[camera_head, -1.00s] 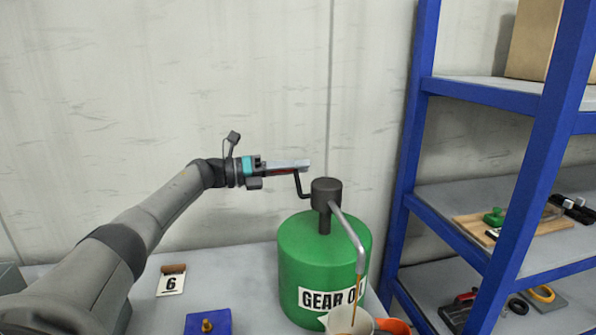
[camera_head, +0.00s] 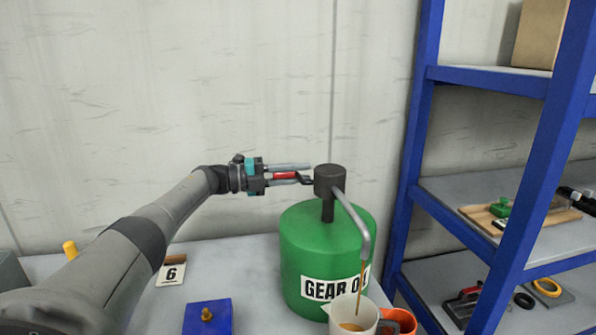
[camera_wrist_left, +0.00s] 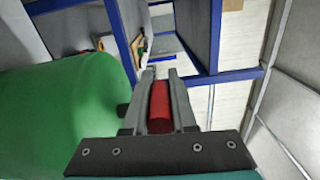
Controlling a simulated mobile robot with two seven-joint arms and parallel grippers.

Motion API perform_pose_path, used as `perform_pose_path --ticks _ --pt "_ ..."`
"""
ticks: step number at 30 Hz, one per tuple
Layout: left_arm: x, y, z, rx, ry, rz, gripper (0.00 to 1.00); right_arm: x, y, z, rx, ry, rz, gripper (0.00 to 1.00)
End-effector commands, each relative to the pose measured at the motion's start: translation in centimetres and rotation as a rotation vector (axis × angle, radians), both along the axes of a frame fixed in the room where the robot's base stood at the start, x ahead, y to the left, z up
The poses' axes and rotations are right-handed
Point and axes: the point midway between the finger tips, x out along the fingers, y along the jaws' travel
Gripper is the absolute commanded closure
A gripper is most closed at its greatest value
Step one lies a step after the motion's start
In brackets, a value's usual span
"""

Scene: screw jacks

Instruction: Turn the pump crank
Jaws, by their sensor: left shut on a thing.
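The green gear oil drum (camera_head: 310,250) stands on the table with a dark pump head (camera_head: 329,182) on top. The pump crank (camera_head: 304,180) comes out of the head's left side and ends in a red handle (camera_head: 285,176). My left gripper (camera_head: 290,173) is shut on the red handle, which lies between its fingers in the left wrist view (camera_wrist_left: 160,108). A grey spout (camera_head: 352,222) bends down to the right, and brown oil runs from it into a pale jug (camera_head: 352,322) below. The drum also fills the left of the wrist view (camera_wrist_left: 60,115). My right gripper is out of view.
A blue shelf rack (camera_head: 412,150) stands close on the right with tools on its boards. An orange container (camera_head: 402,318) sits beside the jug. A blue block (camera_head: 207,318) with a brass knob and a number 6 card (camera_head: 171,272) lie left of the drum. The wall is behind.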

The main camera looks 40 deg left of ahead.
Motion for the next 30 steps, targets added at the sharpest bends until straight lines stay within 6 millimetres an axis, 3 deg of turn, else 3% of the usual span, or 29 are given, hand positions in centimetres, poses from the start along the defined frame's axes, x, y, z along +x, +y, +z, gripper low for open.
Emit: perform_pose_path --ticks 18,19,26,30 --pt "-0.05 -0.06 -0.33 -0.031 0.025 -0.001 1.0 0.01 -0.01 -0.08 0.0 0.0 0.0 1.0" --pt "-0.05 -0.06 -0.33 -0.031 0.025 -0.001 0.72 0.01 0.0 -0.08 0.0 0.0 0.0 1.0" --pt "-0.04 -0.06 -0.31 -0.03 0.024 -0.001 0.46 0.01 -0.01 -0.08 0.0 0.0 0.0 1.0" --pt "-0.04 -0.05 -0.3 -0.03 0.024 0.0 0.45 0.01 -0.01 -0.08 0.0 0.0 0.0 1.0"
